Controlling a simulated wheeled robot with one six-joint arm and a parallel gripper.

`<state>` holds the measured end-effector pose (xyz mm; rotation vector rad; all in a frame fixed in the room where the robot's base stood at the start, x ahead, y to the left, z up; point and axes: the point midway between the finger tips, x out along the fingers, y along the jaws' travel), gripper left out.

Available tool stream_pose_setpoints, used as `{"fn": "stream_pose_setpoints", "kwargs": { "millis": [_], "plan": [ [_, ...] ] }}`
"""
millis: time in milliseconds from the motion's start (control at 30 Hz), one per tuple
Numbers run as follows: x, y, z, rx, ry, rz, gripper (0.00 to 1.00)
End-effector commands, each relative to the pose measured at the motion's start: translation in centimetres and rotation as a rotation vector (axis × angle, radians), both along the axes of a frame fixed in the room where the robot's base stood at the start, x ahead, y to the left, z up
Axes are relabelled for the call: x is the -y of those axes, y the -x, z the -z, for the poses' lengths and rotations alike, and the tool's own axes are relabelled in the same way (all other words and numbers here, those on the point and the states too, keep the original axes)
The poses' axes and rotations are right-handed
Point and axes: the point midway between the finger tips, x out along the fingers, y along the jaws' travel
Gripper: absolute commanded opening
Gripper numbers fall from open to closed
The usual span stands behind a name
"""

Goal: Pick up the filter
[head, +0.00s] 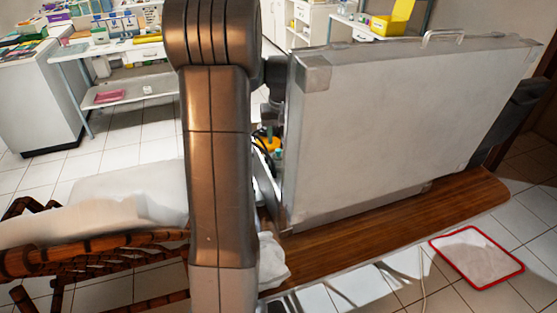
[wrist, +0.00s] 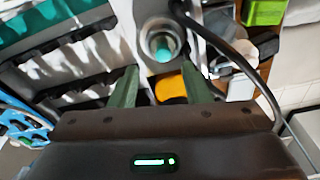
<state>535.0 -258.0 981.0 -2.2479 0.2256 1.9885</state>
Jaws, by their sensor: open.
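In the wrist view, my gripper (wrist: 158,76) is open, with one dark green finger on each side and nothing held between them. Just beyond the fingertips is a pale round cup-like piece with a teal centre (wrist: 161,46); it may be the filter, but I cannot tell for sure. An orange-yellow part (wrist: 171,88) shows between the fingers, lower in the picture. In the head view my arm and the raised case lid hide the gripper; only a small teal bit (head: 278,153) and an orange bit (head: 267,140) show in the gap.
The large grey case lid (head: 405,130) stands upright on a wooden bench (head: 390,225). A black cable (wrist: 236,55) loops right of the fingers, near a green box (wrist: 264,11). A red-rimmed tray (head: 478,257) lies on the floor. A wicker chair (head: 100,250) stands left.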

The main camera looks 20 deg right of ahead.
Motion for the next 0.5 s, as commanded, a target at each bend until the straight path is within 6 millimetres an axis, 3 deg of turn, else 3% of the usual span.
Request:
{"fn": "stream_pose_setpoints", "kwargs": {
  "millis": [300, 500],
  "plan": [
    [-0.5, -0.1, 4.4, -0.005, -0.002, 0.0, 0.43],
    [-0.4, -0.3, 5.0, -0.001, 0.0, 0.0, 0.43]
  ]
}}
